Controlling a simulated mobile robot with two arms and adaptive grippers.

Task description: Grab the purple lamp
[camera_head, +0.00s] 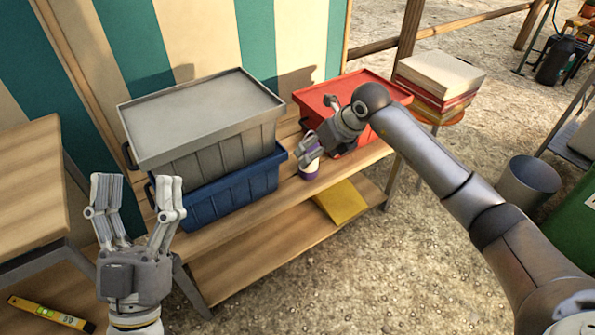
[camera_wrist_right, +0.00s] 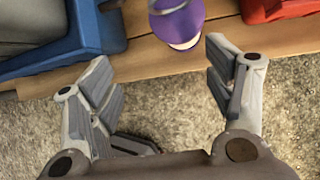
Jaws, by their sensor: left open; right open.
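The purple lamp (camera_head: 310,168) stands on the wooden bench top, between the blue crate and the red crate. My left gripper (camera_head: 134,205) is open and empty at the lower left, in front of the crates.
A grey lidded crate (camera_head: 203,113) sits on a blue crate (camera_head: 225,192) left of the lamp. A red crate (camera_head: 370,86) stands to the right. A yellow item (camera_head: 341,201) lies on the lower shelf. A spirit level (camera_head: 50,313) lies at bottom left.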

